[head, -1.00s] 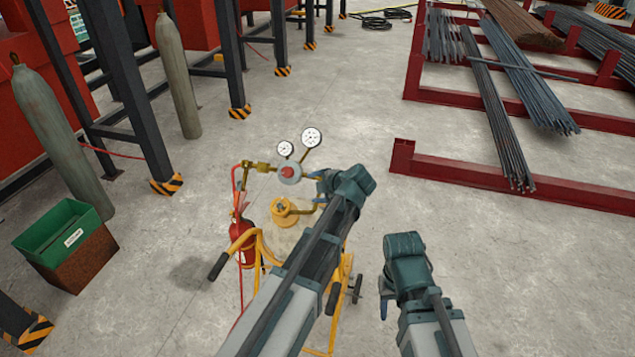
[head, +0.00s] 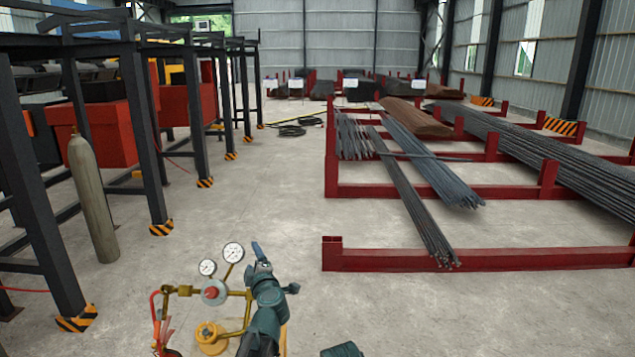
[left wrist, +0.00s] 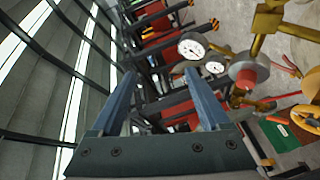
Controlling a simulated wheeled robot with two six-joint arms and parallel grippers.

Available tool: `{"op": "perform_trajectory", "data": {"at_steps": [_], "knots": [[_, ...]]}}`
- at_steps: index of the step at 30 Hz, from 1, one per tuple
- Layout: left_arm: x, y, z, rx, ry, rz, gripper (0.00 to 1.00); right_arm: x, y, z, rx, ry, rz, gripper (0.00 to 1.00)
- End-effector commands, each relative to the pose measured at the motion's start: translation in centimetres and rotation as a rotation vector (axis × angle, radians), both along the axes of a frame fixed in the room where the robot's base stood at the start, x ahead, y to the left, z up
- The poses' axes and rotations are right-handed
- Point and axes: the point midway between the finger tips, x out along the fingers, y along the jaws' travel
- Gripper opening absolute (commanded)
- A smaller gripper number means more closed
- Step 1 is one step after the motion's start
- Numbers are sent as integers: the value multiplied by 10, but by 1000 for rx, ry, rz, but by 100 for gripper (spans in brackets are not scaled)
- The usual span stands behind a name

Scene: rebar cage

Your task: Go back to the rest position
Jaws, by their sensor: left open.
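My left gripper (head: 260,250) is at the lower middle of the head view, just right of the pressure gauges. In the left wrist view my left gripper (left wrist: 159,75) shows two blue-grey fingers spread apart with nothing between them. A brass regulator with a red centre (head: 214,291) and two white gauges (head: 233,252) stands left of the gripper. The regulator (left wrist: 245,75) also shows at the right of the left wrist view. Only a dark piece of my right arm shows at the head view's bottom edge; its jaws are not seen.
A yellow valve wheel (head: 209,336) and red hose (head: 156,315) are close by my left arm. Red racks (head: 450,259) with steel bars (head: 420,205) stand on the right. A grey cylinder (head: 92,200) and dark frame posts stand left. The middle floor is clear.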

Motion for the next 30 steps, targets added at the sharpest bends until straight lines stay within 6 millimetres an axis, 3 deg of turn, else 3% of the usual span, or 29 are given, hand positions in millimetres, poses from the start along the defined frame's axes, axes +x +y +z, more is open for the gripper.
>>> {"op": "perform_trajectory", "data": {"at_steps": [3, 7, 10, 14, 17, 21, 25, 30], "knots": [[-1, -40, 23, 171, -59, -250, 79, 0, 0, 0, 0, 0, 0, 50], [-14, -89, 17, 351, -30, -531, 79, 0, 0, 0, 0, 0, 0, 50], [-35, -120, -8, 476, 60, -741, 79, 0, 0, 0, 0, 0, 0, 50], [-76, -140, -60, 615, 262, -983, 79, 0, 0, 0, 0, 0, 0, 50], [-116, -135, -106, 695, 475, -1134, 79, 0, 0, 0, 0, 0, 0, 50], [-174, -105, -157, 755, 795, -1261, 79, 0, 0, 0, 0, 0, 0, 50], [-221, -72, -184, 765, 1055, -1305, 79, 0, 0, 0, 0, 0, 0, 50], [-274, -29, -199, 748, 1354, -1303, 79, 0, 0, 0, 0, 0, 0, 50]]}}
